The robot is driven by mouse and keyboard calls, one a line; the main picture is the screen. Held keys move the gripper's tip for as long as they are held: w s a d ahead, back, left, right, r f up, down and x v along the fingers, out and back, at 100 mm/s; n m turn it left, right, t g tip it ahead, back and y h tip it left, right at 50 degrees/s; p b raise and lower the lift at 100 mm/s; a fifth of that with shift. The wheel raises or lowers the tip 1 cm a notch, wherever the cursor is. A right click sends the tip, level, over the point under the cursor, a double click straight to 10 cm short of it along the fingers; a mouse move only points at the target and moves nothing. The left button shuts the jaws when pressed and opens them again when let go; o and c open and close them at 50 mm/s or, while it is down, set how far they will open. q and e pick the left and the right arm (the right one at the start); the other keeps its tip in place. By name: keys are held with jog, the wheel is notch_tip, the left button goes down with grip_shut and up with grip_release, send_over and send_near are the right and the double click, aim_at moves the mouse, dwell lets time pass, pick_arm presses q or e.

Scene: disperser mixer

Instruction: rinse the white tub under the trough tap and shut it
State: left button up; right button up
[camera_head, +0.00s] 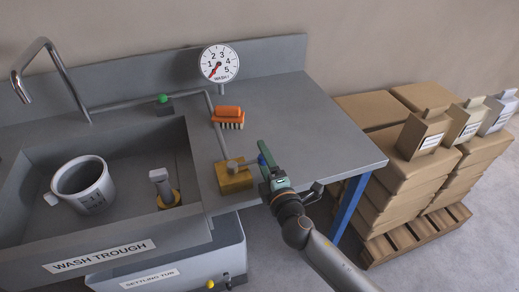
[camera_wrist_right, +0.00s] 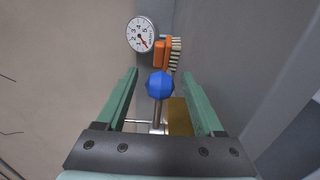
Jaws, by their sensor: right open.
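The white tub (camera_head: 103,187) stands in the wash trough (camera_head: 112,252), with its opening up and a handle on its left. The tap spout (camera_head: 42,48) arches over the trough's left side; I see no water stream. A brass valve block (camera_head: 233,181) with a grey stem sits on the bench right of the trough. Its lever ends in a blue knob (camera_head: 262,159), also seen in the right wrist view (camera_wrist_right: 160,85). My right gripper (camera_head: 268,168) is open at the knob, which shows between its fingers (camera_wrist_right: 159,76); contact cannot be told. My left gripper is out of view.
An orange brush (camera_head: 228,113) and a dial (camera_head: 219,63) with its needle pointing lower left stand behind the valve. Stacked cartons (camera_head: 405,170) are right of the bench. The bench's right part is clear.

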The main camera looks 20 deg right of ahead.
jog(key=shift+w+a, duration=0.1)
jog(key=shift+w, duration=1.35)
grip_shut()
dwell(0.4)
